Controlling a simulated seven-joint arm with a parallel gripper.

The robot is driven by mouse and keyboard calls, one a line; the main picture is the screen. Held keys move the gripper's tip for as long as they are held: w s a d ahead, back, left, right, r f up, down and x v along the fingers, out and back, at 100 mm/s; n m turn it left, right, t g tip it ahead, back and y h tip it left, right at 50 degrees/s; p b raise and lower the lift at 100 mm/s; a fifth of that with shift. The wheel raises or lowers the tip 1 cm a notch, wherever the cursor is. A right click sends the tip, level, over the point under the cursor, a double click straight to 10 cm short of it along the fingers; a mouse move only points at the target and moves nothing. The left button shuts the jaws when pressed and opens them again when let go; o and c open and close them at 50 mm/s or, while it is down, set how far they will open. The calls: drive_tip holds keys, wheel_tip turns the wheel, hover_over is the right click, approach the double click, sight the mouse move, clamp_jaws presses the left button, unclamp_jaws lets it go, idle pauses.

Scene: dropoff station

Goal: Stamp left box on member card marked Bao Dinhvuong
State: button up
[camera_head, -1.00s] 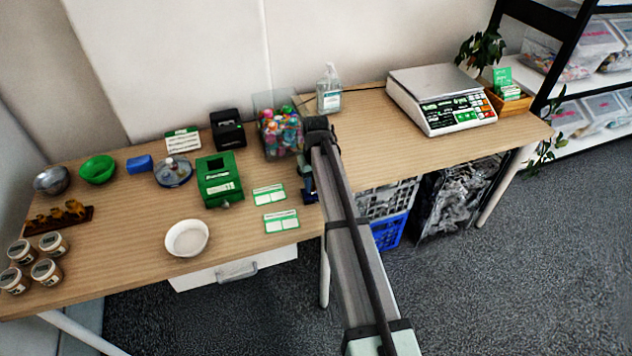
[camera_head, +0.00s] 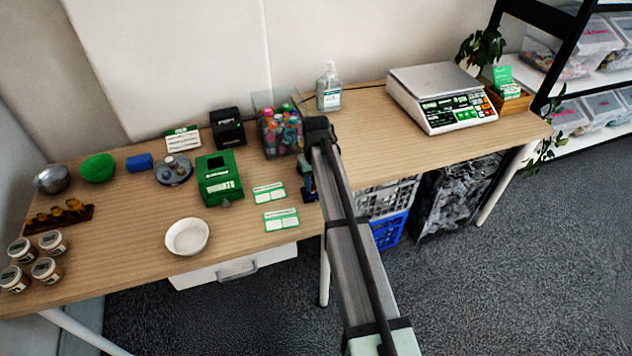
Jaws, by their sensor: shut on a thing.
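Two green-and-white member cards lie on the wooden table, one behind the other: a back card (camera_head: 269,193) and a front card (camera_head: 281,219). The names on them are too small to read, so I cannot tell which is marked Bao Dinhvuong. My gripper (camera_head: 309,194) is at the right of the cards, by the table's front edge, partly hidden by my arm. It is shut on a small dark blue thing, perhaps the stamp, which is mostly hidden. It is beside the cards; I cannot tell its height above the table.
A clear bin of colourful items (camera_head: 279,128) stands behind the cards. A scale (camera_head: 441,97) is at the right. The table between the bowl and cards is clear.

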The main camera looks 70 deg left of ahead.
idle(0.7)
drive_tip(key=shift+r, duration=3.45)
drive_tip(key=n, duration=0.1)
hover_over(263, 198)
drive_tip(key=f, duration=0.2)
drive_tip(key=shift+a+r+m, duration=0.1)
drive_tip(key=shift+r+m, duration=0.15)
drive_tip(key=shift+m, duration=0.25)
drive_tip(key=shift+f, duration=0.1)
drive_tip(key=shift+f, duration=2.9)
